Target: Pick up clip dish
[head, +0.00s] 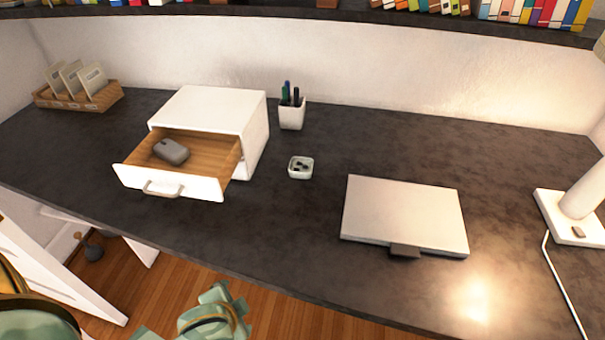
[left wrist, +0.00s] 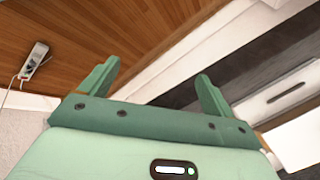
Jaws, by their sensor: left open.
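The clip dish (head: 291,172) is a small white square dish with dark clips inside. It sits flat on the dark desk, between the white drawer box and the laptop. My left gripper (left wrist: 157,75) is open and empty in the left wrist view, with its two green fingers spread above the wooden floor. The dish does not show in that view. In the head view, green parts of my arms show at the bottom left, below the desk's front edge and well apart from the dish. My right gripper cannot be made out.
The white drawer box (head: 205,106) has its drawer (head: 200,187) pulled out, with a grey mouse (head: 172,151) inside. A pen cup (head: 291,116) stands behind the dish. A closed laptop (head: 404,212) lies to the right. The desk (head: 270,215) in front of the dish is clear.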

